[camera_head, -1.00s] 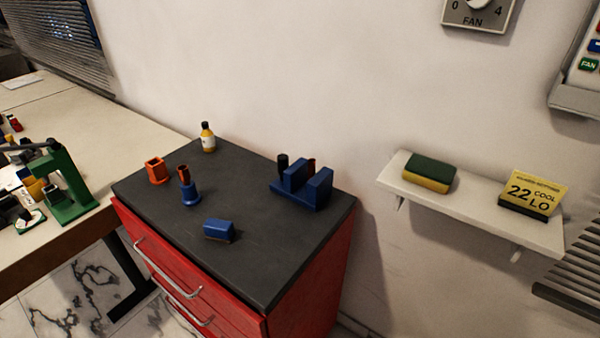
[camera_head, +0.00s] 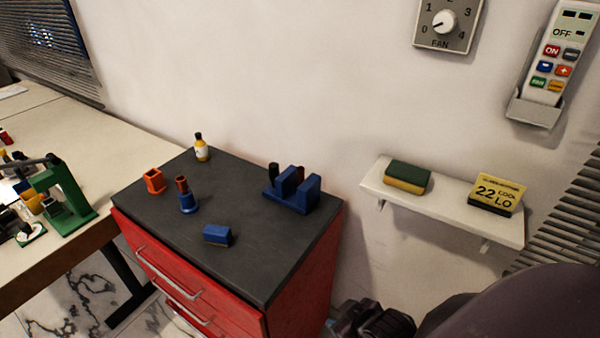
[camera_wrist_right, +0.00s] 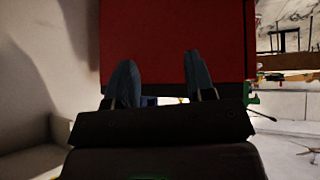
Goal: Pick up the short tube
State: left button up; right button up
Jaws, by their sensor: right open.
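A reddish-brown tube (camera_head: 181,183) stands upright in a blue round-based holder (camera_head: 188,204) on the dark cabinet top. Another reddish-brown piece (camera_head: 300,172) and a black cylinder (camera_head: 273,170) show partly behind the blue slotted block (camera_head: 292,193) at the back right; their lower parts are hidden. I cannot tell for sure which is the short tube. My right gripper (camera_head: 372,322) is low at the bottom edge, right of the cabinet and away from the tubes. In the right wrist view its fingers (camera_wrist_right: 160,82) are apart with nothing between them, facing the red cabinet. My left gripper is not in view.
The red cabinet (camera_head: 300,275) carries an orange square cup (camera_head: 154,181), a yellow bottle (camera_head: 201,150) and a blue block (camera_head: 217,235). A white wall shelf (camera_head: 440,207) holds a sponge (camera_head: 407,178) and a yellow sign (camera_head: 498,194). A green press (camera_head: 65,195) stands on the left table.

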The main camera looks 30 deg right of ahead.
notch_tip(320, 180, up, 4)
jog(key=g+p, duration=0.1)
jog(key=p, duration=0.1)
jog(key=n+g+h+p, duration=0.2)
jog(key=n+g+h, duration=0.3)
jog(key=n+h, duration=0.65)
send_near(299, 169)
jog(key=shift+n+y, duration=0.75)
jog(key=shift+y, duration=0.1)
jog(key=s+d+f, duration=0.1)
jog(key=s+f, duration=0.3)
jog(key=f, duration=0.1)
jog(key=s+d+f, duration=0.1)
jog(key=s+f, duration=0.2)
jog(key=shift+d+f, duration=0.2)
jog(key=shift+d, duration=0.2)
jog(key=w+a+r+n+h, duration=0.3)
jog(key=w+a+r+n, duration=0.1)
jog(key=w+r+n, duration=0.3)
jog(key=shift+m, duration=0.8)
jog(key=x, duration=1)
jog(key=shift+d+f, duration=0.1)
jog(key=shift+d, duration=0.2)
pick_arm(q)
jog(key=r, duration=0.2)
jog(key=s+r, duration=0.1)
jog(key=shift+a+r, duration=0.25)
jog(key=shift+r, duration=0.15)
